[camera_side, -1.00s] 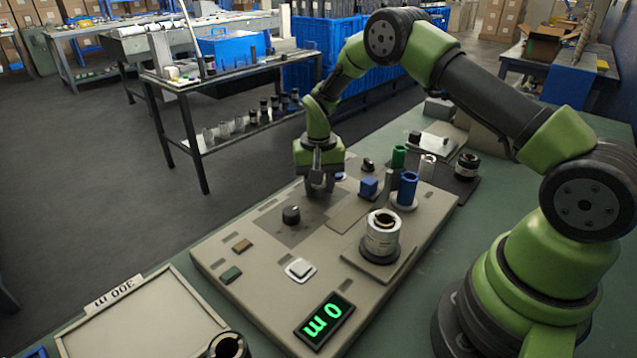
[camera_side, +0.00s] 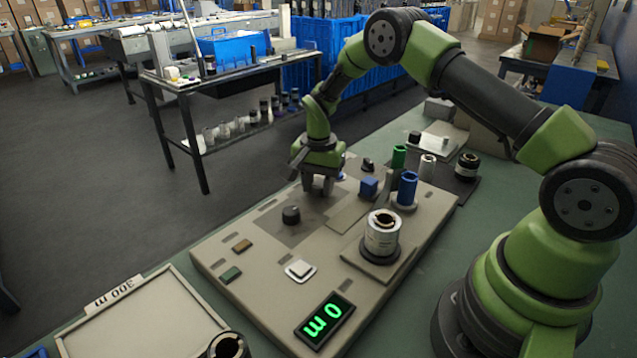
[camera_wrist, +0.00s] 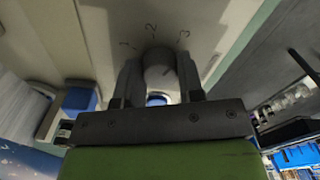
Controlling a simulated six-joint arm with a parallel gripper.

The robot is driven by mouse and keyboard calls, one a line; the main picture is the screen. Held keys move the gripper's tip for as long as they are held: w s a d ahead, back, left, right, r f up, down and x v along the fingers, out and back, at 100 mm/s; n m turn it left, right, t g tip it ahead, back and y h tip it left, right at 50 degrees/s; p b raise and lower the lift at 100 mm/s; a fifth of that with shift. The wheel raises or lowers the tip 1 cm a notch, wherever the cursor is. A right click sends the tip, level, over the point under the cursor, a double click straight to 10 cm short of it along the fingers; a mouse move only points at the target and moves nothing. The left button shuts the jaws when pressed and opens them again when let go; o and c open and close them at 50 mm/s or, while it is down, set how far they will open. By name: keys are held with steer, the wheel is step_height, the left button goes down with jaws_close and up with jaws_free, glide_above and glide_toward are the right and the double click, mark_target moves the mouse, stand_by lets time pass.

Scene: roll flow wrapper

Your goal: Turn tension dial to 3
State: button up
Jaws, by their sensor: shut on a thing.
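The tension dial (camera_wrist: 159,72), a grey round knob, shows between the two fingers in the wrist view. My gripper (camera_wrist: 160,82) is shut on the dial, one finger on each side. In the side view my gripper (camera_side: 320,188) is low over the far part of the beige panel (camera_side: 215,255) and hides the dial.
A blue block (camera_side: 369,187), a blue cylinder (camera_side: 407,187) and a silver roll (camera_side: 382,235) stand to the right. A green-lit display (camera_side: 325,320) is at the near edge.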

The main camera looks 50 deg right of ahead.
mark_target(319, 185)
steer(key=o, duration=0.9)
steer(key=shift+o, duration=0.2)
step_height(319, 185, up, 10)
